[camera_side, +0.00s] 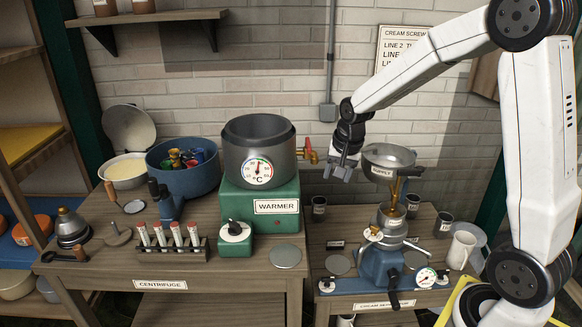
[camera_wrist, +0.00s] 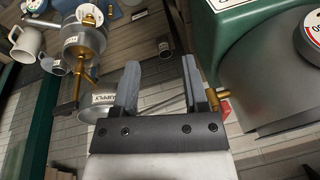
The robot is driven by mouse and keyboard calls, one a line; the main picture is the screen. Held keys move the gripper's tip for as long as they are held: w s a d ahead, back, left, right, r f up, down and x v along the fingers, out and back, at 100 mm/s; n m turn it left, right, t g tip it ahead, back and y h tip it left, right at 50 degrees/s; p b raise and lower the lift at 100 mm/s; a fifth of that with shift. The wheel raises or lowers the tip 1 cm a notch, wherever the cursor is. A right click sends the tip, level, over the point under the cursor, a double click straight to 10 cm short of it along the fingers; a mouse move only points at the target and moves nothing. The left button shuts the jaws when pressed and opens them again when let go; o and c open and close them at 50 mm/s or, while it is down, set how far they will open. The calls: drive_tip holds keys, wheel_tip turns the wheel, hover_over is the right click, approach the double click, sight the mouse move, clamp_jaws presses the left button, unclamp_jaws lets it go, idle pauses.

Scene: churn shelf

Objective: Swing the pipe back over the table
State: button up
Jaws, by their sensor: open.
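A brass pipe (camera_side: 397,188) runs down from under the metal supply bowl (camera_side: 388,157) to the cream separator's metal body (camera_side: 391,222). It also shows in the wrist view (camera_wrist: 84,68), left of my fingers. A thin silver spout (camera_side: 416,248) sticks out of the separator's right side. I cannot tell which of these is the task's pipe. My gripper (camera_side: 342,168) is open and empty, pointing down, just left of the supply bowl. In the wrist view, my gripper (camera_wrist: 157,80) has its fingers apart with nothing held between them.
The warmer pot (camera_side: 258,160) with its brass tap (camera_side: 308,150) stands close left of my gripper on a green base (camera_side: 258,205). Dark cups (camera_side: 319,208), a white mug (camera_side: 460,250) and a dial gauge (camera_side: 426,277) stand around the separator. A test tube rack (camera_side: 172,245) is farther left.

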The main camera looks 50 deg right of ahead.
drive_tip(key=w+d+r+m, duration=0.2)
drive_tip(key=d+m, duration=0.4)
drive_tip(key=d, duration=0.4)
drive_tip(key=w+d+r+m, duration=0.3)
drive_tip(key=d+m, duration=0.3)
drive_tip(key=d, duration=0.4)
drive_tip(key=shift+h, duration=0.3)
drive_tip(key=shift+s+x, duration=0.15)
drive_tip(key=shift+x, duration=1.8)
drive_tip(key=shift+s+x, duration=0.15)
drive_tip(key=shift+x, duration=1.8)
clamp_jaws()
